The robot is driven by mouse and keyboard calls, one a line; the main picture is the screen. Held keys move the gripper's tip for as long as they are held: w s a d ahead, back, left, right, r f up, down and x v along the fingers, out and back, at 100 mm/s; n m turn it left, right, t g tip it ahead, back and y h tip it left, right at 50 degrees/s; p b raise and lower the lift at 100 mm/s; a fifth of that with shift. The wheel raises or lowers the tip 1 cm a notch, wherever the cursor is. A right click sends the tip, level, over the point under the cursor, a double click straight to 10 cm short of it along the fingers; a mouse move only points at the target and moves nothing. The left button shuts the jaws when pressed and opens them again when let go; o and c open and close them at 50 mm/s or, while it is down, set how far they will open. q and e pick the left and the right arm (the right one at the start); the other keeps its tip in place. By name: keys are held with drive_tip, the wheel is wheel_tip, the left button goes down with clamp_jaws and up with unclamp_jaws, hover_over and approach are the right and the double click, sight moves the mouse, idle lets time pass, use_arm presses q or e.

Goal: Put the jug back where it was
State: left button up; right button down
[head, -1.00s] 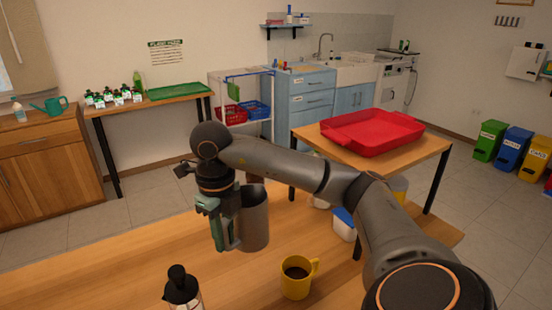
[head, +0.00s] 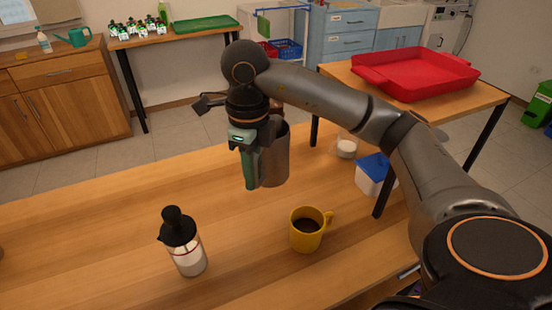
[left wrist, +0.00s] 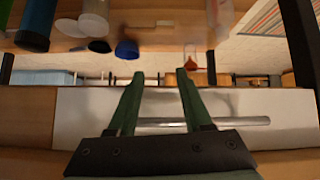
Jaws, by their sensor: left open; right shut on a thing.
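The grey metal jug (head: 275,158) is in the head view, upright at the far part of the wooden table (head: 110,235). My right gripper (head: 250,168) is shut on the jug's handle side, with its green fingers pointing down. The fingers hide part of the handle. Whether the jug's base touches the table is hard to tell. My left gripper (left wrist: 157,95) shows in the left wrist view, with its two green fingers apart and nothing between them. It is not in the head view.
A yellow mug of dark liquid (head: 306,230) and a black-topped glass dispenser (head: 187,250) stand nearer on the table. A white tub with a blue lid (head: 374,172) and a small jar (head: 346,146) are to the right. A red tray (head: 415,72) lies on another table.

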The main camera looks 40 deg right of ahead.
drive_tip(key=w+d+f, duration=0.1)
drive_tip(key=d, duration=0.1)
drive_tip(key=w+d+f, duration=0.1)
drive_tip(key=w+d, duration=0.1)
drive_tip(key=w+d+f, duration=0.1)
drive_tip(key=w+d, duration=0.1)
drive_tip(key=shift+w+f, duration=0.1)
drive_tip(key=shift+f, duration=0.15)
drive_tip(key=shift+w+d+f, duration=0.55)
drive_tip(key=shift+d+f, duration=0.05)
drive_tip(key=shift+f, duration=0.9)
drive_tip(key=shift+w+d+f, duration=0.55)
drive_tip(key=shift+d+f, duration=0.1)
drive_tip(key=shift+f, duration=0.8)
drive_tip(key=shift+w+d+f, duration=0.55)
drive_tip(key=shift+d+f, duration=0.05)
drive_tip(key=shift+f, duration=0.9)
drive_tip(key=shift+f, duration=0.1)
drive_tip(key=c, duration=1.2)
unclamp_jaws()
drive_tip(key=shift+f, duration=0.15)
drive_tip(key=shift+c, duration=0.2)
drive_tip(key=o, duration=0.5)
